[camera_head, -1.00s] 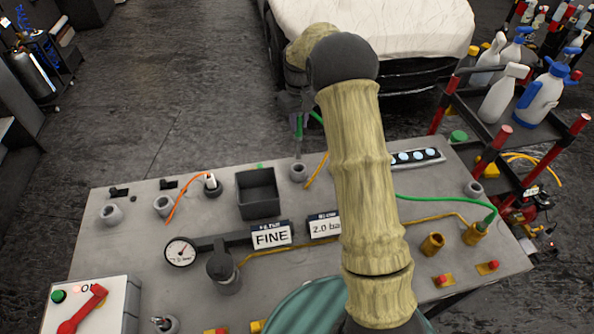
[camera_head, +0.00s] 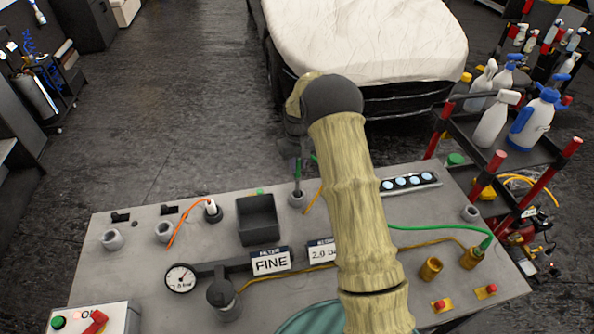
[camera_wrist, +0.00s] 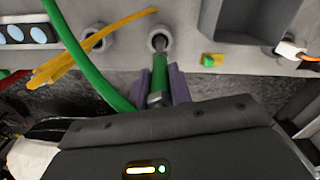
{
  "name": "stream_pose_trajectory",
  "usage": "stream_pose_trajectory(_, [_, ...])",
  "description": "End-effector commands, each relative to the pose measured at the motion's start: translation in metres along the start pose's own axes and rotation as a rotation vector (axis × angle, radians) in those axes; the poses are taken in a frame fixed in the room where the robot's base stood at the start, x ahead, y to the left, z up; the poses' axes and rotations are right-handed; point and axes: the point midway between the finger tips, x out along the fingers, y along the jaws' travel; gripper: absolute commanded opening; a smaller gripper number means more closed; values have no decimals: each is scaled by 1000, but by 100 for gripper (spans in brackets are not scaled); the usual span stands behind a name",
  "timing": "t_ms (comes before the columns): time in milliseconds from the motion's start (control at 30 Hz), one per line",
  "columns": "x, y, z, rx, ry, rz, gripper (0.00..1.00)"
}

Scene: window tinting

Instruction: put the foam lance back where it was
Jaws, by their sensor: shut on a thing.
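The foam lance is a slim rod with a green body (camera_wrist: 159,76) and a dark thin tip, with a green hose (camera_wrist: 90,68) beside it in the wrist view. My gripper (camera_wrist: 160,90) has its purple fingers shut around the green body. The tip reaches into the mouth of a grey round holder (camera_wrist: 160,40) at the bench's far edge. In the head view the lance (camera_head: 298,172) stands roughly upright over the same holder (camera_head: 297,199). How deep the tip sits is hard to tell. My arm hides part of the bench.
The grey bench (camera_head: 140,270) carries a dark open box (camera_head: 257,222) just left of the holder, other grey holders (camera_head: 163,232), a gauge (camera_head: 181,279) and a FINE sign (camera_head: 271,262). An orange hose (camera_wrist: 90,48) runs near the holder. A covered car (camera_head: 365,40) stands behind.

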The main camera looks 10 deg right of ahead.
Motion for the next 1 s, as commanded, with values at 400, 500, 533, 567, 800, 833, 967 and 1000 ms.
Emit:
stream_pose_trajectory(400, [20,0,1,0,-4,-1,0])
stream_pose_trajectory(500, [32,0,1,0,-3,-1,0])
stream_pose_trajectory(533, [34,-1,0,-1,-1,0,0])
stream_pose_trajectory(567, [36,-1,0,-2,0,0,0])
stream_pose_trajectory(800, [38,-3,-1,-4,1,0,0])
stream_pose_trajectory(833, [38,-3,-1,-5,1,0,0])
stream_pose_trajectory(967, [41,-2,0,-4,0,0,25])
stream_pose_trajectory(1000, [40,-2,0,-4,0,0,33])
